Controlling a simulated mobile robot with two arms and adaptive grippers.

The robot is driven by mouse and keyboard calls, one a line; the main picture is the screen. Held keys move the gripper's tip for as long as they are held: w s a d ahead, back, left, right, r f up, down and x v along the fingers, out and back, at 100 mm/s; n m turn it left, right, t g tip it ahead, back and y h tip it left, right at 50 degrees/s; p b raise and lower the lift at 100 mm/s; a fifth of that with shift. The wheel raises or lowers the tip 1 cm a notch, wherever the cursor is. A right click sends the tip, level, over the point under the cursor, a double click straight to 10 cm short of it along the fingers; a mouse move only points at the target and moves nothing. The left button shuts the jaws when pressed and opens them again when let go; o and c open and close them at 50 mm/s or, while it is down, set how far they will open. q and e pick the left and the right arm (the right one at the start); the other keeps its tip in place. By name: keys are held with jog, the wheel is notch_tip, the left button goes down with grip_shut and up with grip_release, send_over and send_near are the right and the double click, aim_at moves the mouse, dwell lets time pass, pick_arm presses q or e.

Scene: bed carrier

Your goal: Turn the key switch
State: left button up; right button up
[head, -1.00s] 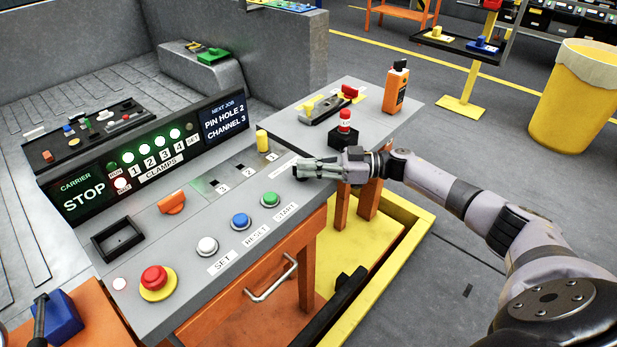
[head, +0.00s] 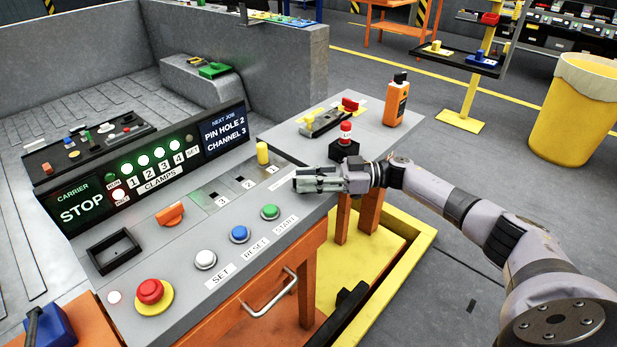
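The grey control console (head: 190,262) fills the middle of the head view. An orange knob or handle (head: 170,214) stands on its top, left of centre; I cannot tell whether it is the key switch. A red-and-white piece (head: 346,132) stands upright on a small black block (head: 344,150) on the side table. My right gripper (head: 297,181) is low over the console's right end, beyond the START label. Its fingers point left and hide the panel behind them. Their gap is too small to judge. My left gripper is out of view.
White (head: 205,259), blue (head: 239,233) and green (head: 270,211) buttons line the front, with a red mushroom button (head: 150,290) at left.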

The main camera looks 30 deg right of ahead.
jog(key=shift+s+d, duration=0.1)
jog(key=shift+d, duration=0.1)
jog(key=v, duration=1.1)
jog(key=shift+d, duration=0.25)
jog(key=shift+s, duration=0.15)
